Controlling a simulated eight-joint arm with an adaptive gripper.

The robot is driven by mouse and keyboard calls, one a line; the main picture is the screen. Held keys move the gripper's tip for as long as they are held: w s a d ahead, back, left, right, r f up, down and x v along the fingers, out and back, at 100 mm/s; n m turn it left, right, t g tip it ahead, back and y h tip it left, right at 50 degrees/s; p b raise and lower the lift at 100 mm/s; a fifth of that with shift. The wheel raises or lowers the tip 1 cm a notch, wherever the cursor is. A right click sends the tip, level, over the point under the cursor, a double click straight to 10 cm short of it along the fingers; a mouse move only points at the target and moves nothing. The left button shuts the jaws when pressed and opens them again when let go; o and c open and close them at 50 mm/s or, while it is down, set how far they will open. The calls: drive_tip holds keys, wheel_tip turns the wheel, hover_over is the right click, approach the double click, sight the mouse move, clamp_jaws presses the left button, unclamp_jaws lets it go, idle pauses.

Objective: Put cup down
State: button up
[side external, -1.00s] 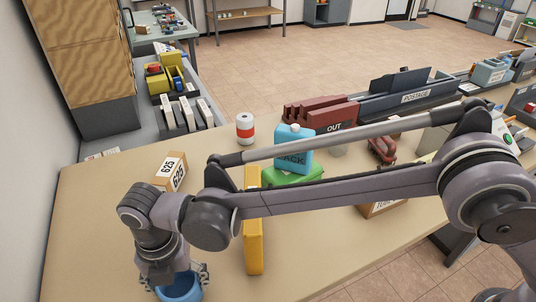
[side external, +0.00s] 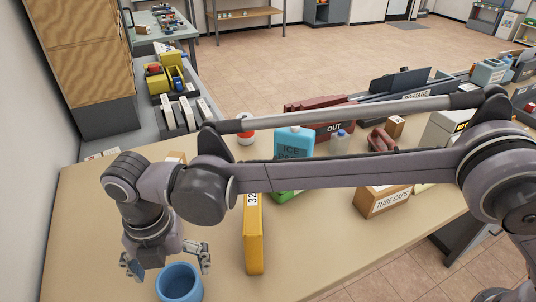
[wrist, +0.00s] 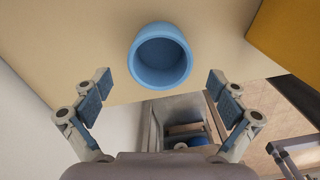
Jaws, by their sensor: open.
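A blue cup (side external: 180,284) stands upright on the tan table near its front left edge. My gripper (side external: 167,262) is open and empty, raised just above and behind the cup in the side view, its fingers spread wide. In the wrist view the blue cup (wrist: 160,56) stands on the table beyond the two open fingertips (wrist: 161,85), with a clear gap to each finger. The cup's opening faces the wrist camera and its inside looks empty.
A yellow box (side external: 253,236) lies to the right of the cup. A blue ice pack bottle (side external: 293,143), a green item (side external: 286,196) and a tube caps box (side external: 384,201) sit further right. Bare table (side external: 90,210) lies to the left.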

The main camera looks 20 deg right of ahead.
wheel_tip(320, 180, up, 7)
drive_tip(key=w+d+r+m+t+y, duration=0.1)
drive_tip(key=w+d+r+m, duration=0.1)
drive_tip(key=d+m, duration=0.5)
drive_tip(key=w+d+r+m+t, duration=0.1)
drive_tip(key=w+d+r+m, duration=0.2)
drive_tip(key=d, duration=0.9)
drive_tip(key=w+d+r+m+t+y, duration=0.1)
drive_tip(key=d+r+m, duration=0.1)
drive_tip(key=d+m, duration=0.55)
drive_tip(key=s+d+f+m+t, duration=0.1)
drive_tip(key=s+d+f+m, duration=0.1)
drive_tip(key=d+m, duration=0.3)
drive_tip(key=s+d+f+m+t+h, duration=0.1)
drive_tip(key=s+d+f+m, duration=0.2)
drive_tip(key=d, duration=0.7)
drive_tip(key=s+d+f+m+t+h, duration=0.1)
drive_tip(key=s+d+f+m+t, duration=0.1)
drive_tip(key=s+d+m, duration=0.4)
drive_tip(key=d+m, duration=0.1)
drive_tip(key=d, duration=0.1)
drive_tip(key=shift+s+d+f, duration=0.2)
drive_tip(key=shift+d+f, duration=0.1)
drive_tip(key=shift+f, duration=0.05)
drive_tip(key=shift+o, duration=0.3)
drive_tip(key=shift+m, duration=0.25)
